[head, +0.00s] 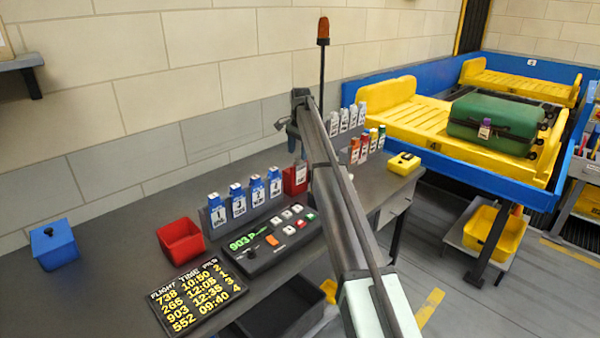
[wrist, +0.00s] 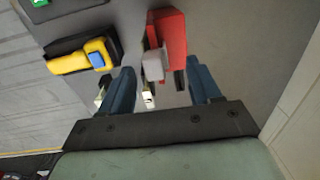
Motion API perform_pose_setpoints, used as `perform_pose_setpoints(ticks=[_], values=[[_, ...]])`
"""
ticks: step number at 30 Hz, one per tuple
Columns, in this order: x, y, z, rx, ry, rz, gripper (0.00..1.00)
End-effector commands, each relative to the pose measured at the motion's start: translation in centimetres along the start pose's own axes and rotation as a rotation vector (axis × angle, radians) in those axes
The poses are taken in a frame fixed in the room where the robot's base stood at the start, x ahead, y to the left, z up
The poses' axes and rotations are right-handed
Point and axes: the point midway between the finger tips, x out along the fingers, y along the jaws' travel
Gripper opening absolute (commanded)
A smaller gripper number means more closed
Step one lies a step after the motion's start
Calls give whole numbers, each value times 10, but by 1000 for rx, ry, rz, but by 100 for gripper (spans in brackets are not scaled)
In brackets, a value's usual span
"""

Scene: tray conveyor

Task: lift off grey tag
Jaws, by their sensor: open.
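My gripper (head: 294,146) is over the back of the bench, above a red holder (head: 290,182). In the wrist view its two blue fingers stand apart, open (wrist: 162,72). Between them is a tag with a grey upper part (wrist: 152,66) and a small white label, beside the red holder (wrist: 169,32). The tag is not visibly gripped; whether a finger touches it I cannot tell. In the head view a white label (head: 300,173) shows at the red holder. The tag's grey part is hard to make out there.
A rack of blue numbered tags (head: 240,205) stands left of the red holder. Pale tags (head: 345,121) and coloured tags (head: 367,144) stand to the right, behind my arm. A red bin (head: 180,240) and console (head: 272,240) are in front. A green suitcase (head: 495,122) lies on a yellow tray.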

Motion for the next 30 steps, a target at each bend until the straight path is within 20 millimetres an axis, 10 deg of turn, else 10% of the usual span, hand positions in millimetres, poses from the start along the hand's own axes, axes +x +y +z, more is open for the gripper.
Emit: perform_pose_setpoints(ticks=[24,30], values=[[55,6,-4,0,0,-1,63],[55,6,-4,0,0,0,46]])
